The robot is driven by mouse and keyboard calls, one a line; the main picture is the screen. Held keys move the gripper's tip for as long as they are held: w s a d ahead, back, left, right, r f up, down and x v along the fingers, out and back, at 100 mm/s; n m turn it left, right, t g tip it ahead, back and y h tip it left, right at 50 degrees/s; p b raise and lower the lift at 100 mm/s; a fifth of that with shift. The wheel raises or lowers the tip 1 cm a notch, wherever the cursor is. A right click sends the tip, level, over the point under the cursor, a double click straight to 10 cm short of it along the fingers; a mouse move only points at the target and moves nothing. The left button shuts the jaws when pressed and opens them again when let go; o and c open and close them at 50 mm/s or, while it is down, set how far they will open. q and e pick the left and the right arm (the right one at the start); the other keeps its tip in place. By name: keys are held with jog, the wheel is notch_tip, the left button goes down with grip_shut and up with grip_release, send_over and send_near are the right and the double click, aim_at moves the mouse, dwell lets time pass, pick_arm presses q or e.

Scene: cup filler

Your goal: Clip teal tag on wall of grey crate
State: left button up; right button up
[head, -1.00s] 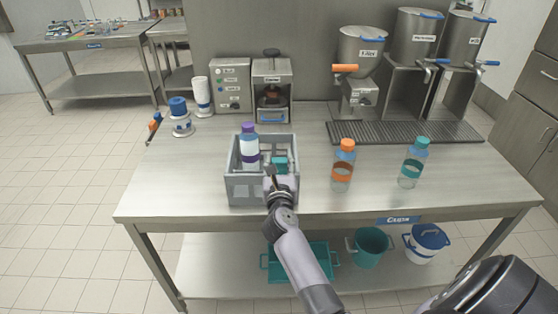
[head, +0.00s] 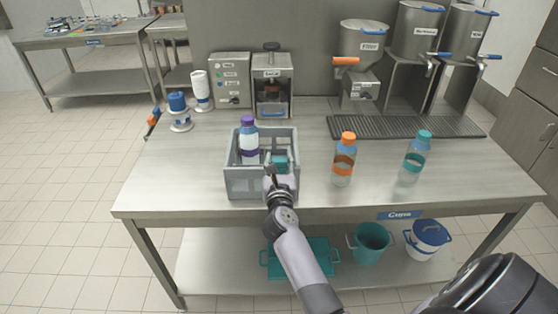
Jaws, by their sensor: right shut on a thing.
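The grey crate (head: 246,188) stands on the steel table near its front edge. The teal tag (head: 280,161) shows at the right part of the crate, just beyond my right gripper (head: 273,174). My right gripper is shut on the teal tag at the crate's front right. The gripper and arm hide part of the crate there, so I cannot tell whether the tag touches a wall. A clear bottle with a purple cap and purple band (head: 248,140) stands upright in the crate's left part. My left gripper is not in view.
An orange-capped bottle (head: 344,160) and a teal-capped bottle (head: 414,158) stand right of the crate. A black drip grate (head: 405,127) lies below the steel dispensers at the back. A blue-topped white holder (head: 179,112) stands at the back left. The table left of the crate is clear.

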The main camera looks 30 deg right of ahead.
jog(key=o, duration=1)
jog(key=v, duration=0.7)
jog(key=shift+s, duration=0.2)
jog(key=shift+a+f, duration=0.1)
jog(key=shift+a, duration=0.05)
